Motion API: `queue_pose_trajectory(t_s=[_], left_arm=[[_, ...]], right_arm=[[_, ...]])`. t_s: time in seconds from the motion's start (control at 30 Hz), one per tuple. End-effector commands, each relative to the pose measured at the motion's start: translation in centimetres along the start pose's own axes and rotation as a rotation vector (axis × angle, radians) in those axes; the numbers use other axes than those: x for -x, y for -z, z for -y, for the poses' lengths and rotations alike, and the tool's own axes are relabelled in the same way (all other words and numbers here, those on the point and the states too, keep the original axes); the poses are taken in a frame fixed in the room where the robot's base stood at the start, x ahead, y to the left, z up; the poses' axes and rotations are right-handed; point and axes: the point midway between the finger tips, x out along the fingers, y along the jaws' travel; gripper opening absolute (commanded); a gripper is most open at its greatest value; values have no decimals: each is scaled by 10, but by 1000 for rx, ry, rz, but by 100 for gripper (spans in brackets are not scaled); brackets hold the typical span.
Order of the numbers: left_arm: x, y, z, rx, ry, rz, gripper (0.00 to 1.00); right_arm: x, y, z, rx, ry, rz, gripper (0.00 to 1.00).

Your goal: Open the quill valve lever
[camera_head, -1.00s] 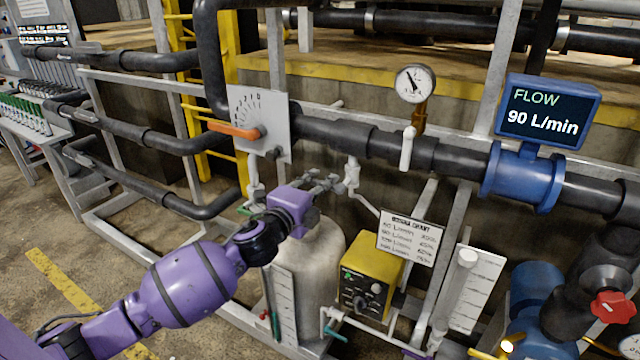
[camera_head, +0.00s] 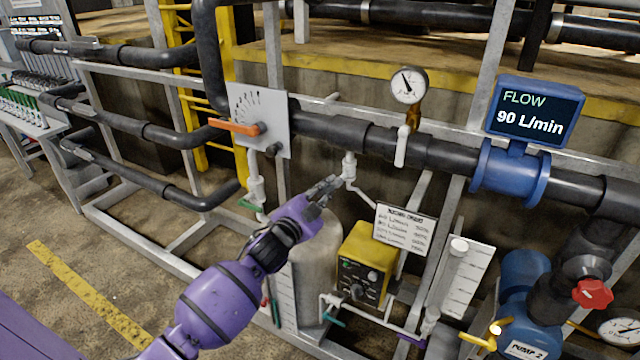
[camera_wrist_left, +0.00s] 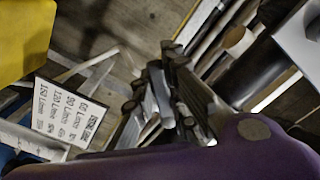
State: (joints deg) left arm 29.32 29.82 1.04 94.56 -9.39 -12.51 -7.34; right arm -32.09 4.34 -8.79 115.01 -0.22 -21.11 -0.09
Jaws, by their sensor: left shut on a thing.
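The small white quill valve fitting (camera_head: 349,165) hangs under the black pipe, right of the grey dial plate. My left gripper (camera_head: 336,183) is at this fitting, pointing up and to the right. Its fingers are shut on the quill valve lever, which is mostly hidden by them. In the left wrist view the dark fingers (camera_wrist_left: 168,68) are close together; what lies between them is too dark to make out. My right gripper is not in view.
An orange lever (camera_head: 235,127) sits on the dial plate (camera_head: 270,105) to the left. A gauge (camera_head: 408,86), a flow display (camera_head: 536,110) reading 90 L/min and a paper chart (camera_head: 403,229) are to the right. A yellow box (camera_head: 365,265) stands below, beside a pale tank (camera_head: 318,260).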

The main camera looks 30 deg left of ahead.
Motion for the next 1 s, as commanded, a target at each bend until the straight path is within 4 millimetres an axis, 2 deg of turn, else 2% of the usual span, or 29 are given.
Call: queue_pose_trajectory(t_s=[0.2, 0.6, 1.0], left_arm=[[0, 3, -9, 210, 2, 0, 0], [0, 9, -26, 560, 2, 0, 0], [0, 14, -35, 762, 0, 1, 0]], right_arm=[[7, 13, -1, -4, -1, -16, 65], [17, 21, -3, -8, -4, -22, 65], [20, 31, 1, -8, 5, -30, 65]])
